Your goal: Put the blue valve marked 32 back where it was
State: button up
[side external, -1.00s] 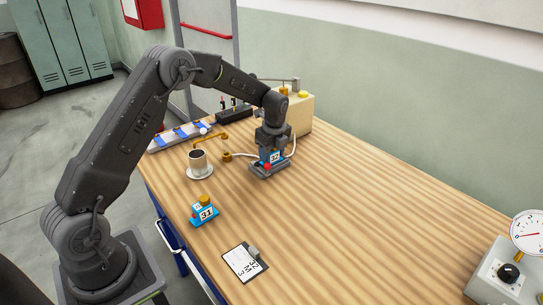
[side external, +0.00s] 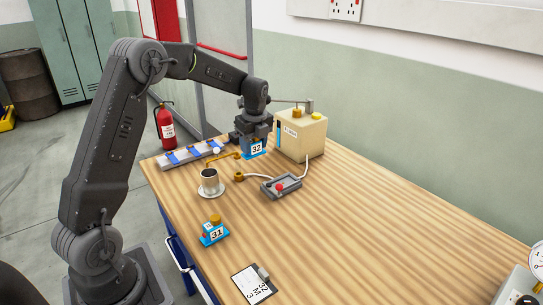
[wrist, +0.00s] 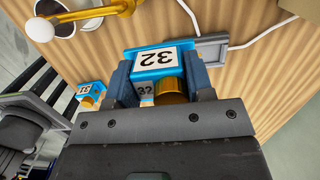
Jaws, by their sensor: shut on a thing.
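My gripper (side external: 254,133) is shut on the blue valve marked 32 (side external: 256,149) and holds it up near the beige box, behind the grey cradle. In the wrist view, the valve (wrist: 165,57) sits between both fingers (wrist: 162,75), its white 32 label and brass knob showing. The grey cradle (side external: 291,187) with a red button lies on the table with no valve in it. A second blue valve marked 31 (side external: 214,233), with a brass knob, stands near the table's left edge; it also shows in the wrist view (wrist: 88,88).
A brass swing arm with a white ball (side external: 217,151) is left of my gripper. A grey rail with blue parts (side external: 184,156), a cup (side external: 210,182) on a saucer, the beige box (side external: 306,137) and a clipboard (side external: 246,286) stand around.

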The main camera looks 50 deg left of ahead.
jog(key=shift+s+a+r, duration=0.85)
jog(key=shift+s, duration=0.15)
jog(key=s+d+f, duration=0.1)
jog(key=s+d, duration=0.5)
jog(key=s, duration=0.6)
jog(key=s+d+f, duration=0.1)
jog(key=s+d, duration=0.5)
jog(key=s, duration=0.6)
send_over(229, 258)
jog(key=f, duration=0.6)
jog(key=shift+d+f, duration=0.25)
jog(key=shift+f, duration=2.05)
jog(key=shift+f, duration=0.1)
